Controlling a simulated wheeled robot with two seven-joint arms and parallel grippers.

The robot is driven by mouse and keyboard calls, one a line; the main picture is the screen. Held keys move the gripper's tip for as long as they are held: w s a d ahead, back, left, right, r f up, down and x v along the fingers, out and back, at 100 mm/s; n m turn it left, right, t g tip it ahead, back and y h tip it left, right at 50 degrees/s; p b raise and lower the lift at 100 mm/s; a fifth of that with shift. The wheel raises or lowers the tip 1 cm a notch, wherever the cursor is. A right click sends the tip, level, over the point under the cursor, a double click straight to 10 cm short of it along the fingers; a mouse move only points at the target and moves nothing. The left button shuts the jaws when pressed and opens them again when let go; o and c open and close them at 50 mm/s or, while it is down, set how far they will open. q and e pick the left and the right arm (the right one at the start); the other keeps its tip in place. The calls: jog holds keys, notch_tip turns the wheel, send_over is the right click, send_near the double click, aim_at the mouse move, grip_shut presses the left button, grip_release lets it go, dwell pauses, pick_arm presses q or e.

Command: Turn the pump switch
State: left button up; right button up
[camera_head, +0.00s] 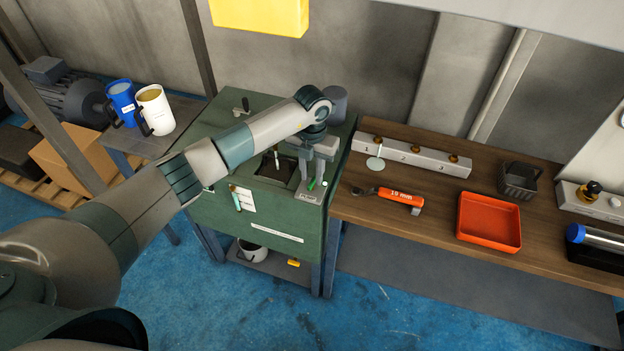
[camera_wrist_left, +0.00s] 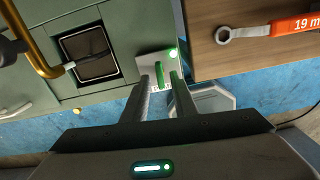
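The pump switch is a small grey plate (camera_head: 306,196) with a green lever (camera_head: 312,184) and a lit green lamp (camera_head: 324,184), at the right front corner of the green cabinet top (camera_head: 222,122). In the left wrist view the lever (camera_wrist_left: 164,83) shows between the finger lines, near the tips. My left gripper (camera_head: 312,178) points down over the switch. Its two fingers (camera_wrist_left: 160,80) are apart, one on each side of the lever. I cannot tell whether they touch it. The fingers hide part of the plate. My right gripper is in neither view.
A wooden bench (camera_head: 440,233) adjoins the cabinet on the right, with an orange-handled wrench (camera_head: 400,196), a valve block (camera_head: 410,155) and a red tray (camera_head: 488,221). A dark square opening (camera_wrist_left: 90,55) and a bent brass-coloured pipe (camera_wrist_left: 36,50) lie left of the switch.

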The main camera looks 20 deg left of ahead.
pick_arm(q)
jog(key=shift+f, duration=0.65)
jog(key=shift+b, duration=0.35)
grip_shut()
